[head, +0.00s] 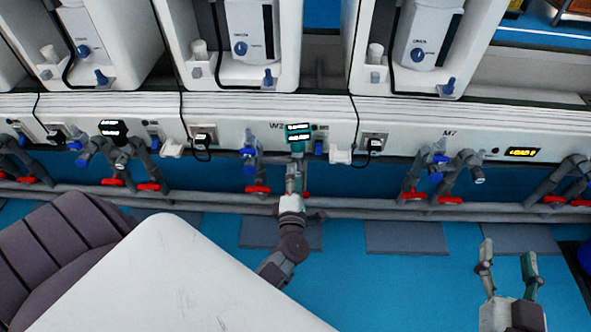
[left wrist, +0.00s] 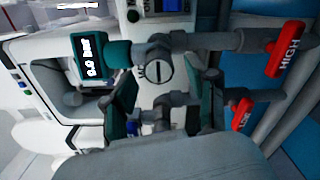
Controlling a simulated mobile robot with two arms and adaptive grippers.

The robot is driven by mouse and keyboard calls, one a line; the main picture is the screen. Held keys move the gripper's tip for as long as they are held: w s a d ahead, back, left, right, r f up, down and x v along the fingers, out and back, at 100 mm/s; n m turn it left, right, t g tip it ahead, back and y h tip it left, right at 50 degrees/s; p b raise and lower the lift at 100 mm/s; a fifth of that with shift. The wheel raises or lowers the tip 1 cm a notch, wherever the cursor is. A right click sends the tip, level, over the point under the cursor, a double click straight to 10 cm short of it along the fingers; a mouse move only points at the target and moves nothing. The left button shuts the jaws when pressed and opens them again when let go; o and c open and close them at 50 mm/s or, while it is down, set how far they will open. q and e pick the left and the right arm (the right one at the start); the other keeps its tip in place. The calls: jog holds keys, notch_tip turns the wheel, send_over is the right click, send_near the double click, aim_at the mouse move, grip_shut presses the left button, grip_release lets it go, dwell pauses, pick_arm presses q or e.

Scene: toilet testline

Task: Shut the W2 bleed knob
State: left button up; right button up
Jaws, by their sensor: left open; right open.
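The W2 station on the white wall panel has a teal gauge (head: 298,132) with a lit display; in the left wrist view this gauge (left wrist: 88,55) reads 0.0 bar. A dark round knob (left wrist: 159,70) with a pale line across its face sits on the grey pipework beside the gauge. No label naming it as the bleed knob is legible. My left gripper (head: 291,185) is below the gauge; in the wrist view its fingers (left wrist: 165,98) are spread on either side of the knob, with contact unclear. My right gripper (head: 508,262) is open and empty, low at the right.
Red HIGH (left wrist: 285,48) and LOW (left wrist: 242,112) handles are close to the left gripper. Grey pipes (head: 345,208) run along the wall below the panel. A white surface (head: 170,280) fills the lower left. Blue floor (head: 390,290) lies open between the arms.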

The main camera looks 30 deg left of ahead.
pick_arm(q)
jog(key=v, duration=0.9)
jog(key=shift+d, duration=0.1)
